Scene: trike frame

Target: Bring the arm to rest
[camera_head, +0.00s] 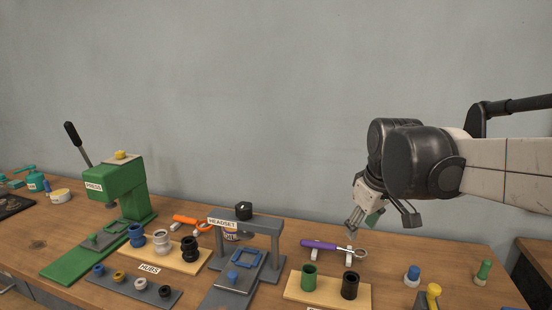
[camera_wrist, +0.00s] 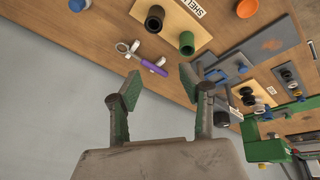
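My gripper (camera_head: 363,222) hangs from my arm at the right in the head view, above the back part of the bench. In the wrist view my gripper (camera_wrist: 159,88) has its two green-padded fingers spread apart with nothing between them. The purple-handled wrench (camera_head: 325,246) lies on a small rest below my gripper; it also shows in the wrist view (camera_wrist: 153,67), beyond the fingertips. My gripper is apart from the wrench and the bench.
A green press (camera_head: 122,185) stands at the left. A grey headset frame (camera_head: 276,228) stands mid-bench. A tan board (camera_head: 330,291) holds green and black cups. An orange-handled tool (camera_head: 192,220) lies behind the hub boards. Blue, yellow and green pieces are at right. The wall is behind.

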